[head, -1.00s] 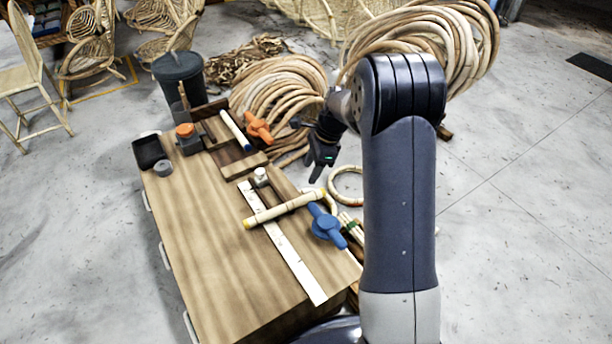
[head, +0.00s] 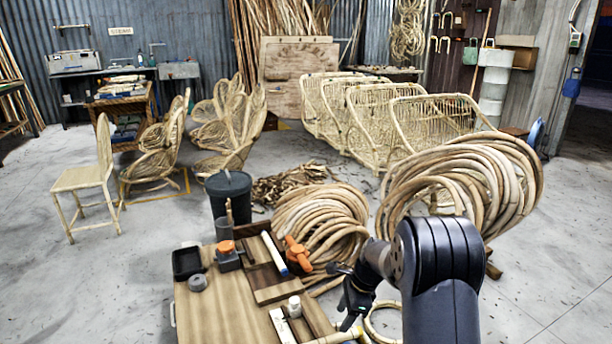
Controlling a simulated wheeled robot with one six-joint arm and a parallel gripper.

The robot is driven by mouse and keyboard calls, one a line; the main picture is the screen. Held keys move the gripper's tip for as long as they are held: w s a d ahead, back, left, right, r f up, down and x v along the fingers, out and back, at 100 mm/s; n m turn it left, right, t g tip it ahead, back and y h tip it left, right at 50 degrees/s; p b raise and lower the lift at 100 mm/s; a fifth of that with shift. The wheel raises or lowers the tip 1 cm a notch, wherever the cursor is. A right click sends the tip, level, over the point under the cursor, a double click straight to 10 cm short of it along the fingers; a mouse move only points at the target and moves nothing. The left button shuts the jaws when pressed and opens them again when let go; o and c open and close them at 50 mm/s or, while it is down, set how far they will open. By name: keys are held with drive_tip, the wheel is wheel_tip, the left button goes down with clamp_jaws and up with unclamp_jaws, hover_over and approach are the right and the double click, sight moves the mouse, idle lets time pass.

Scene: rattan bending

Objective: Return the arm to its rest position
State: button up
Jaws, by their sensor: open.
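My gripper (head: 348,318) hangs at the end of my dark arm (head: 440,260), beside the right edge of the wooden workbench (head: 235,318). It points down and looks empty, with its jaws apart. The arm is bent, with its big joint at the lower right of the head view. A pale rattan piece (head: 335,338) is partly in view below the gripper at the bottom edge. The lower part of the arm is cut off by the picture edge.
The bench holds an orange-topped block (head: 228,258), an orange clamp (head: 298,254), a white tube (head: 274,254) and a black tray (head: 187,263). Rattan coils (head: 322,222) lie behind, a larger coil (head: 462,185) at right. A dark bin (head: 228,196) stands behind the bench.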

drive_tip(key=b+x, duration=0.1)
drive_tip(key=x, duration=0.6)
drive_tip(key=shift+b, duration=0.35)
drive_tip(key=shift+d+r, duration=0.1)
drive_tip(key=p+v, duration=0.4)
drive_tip(key=v, duration=0.8)
drive_tip(key=b+x, duration=0.4)
drive_tip(key=x, duration=0.9)
wheel_tip(320, 180, up, 13)
drive_tip(key=p, duration=0.5)
drive_tip(key=s+d+r+n+g+p, duration=0.2)
drive_tip(key=s+r+n+p, duration=0.3)
drive_tip(key=p, duration=0.5)
drive_tip(key=s+d+r+n+g+h+p, duration=0.1)
drive_tip(key=s+r+n+p, duration=0.4)
drive_tip(key=r+n+p, duration=0.5)
drive_tip(key=shift+d+n+g+p, duration=0.6)
drive_tip(key=shift+d+n+p, duration=0.2)
drive_tip(key=shift+n, duration=0.1)
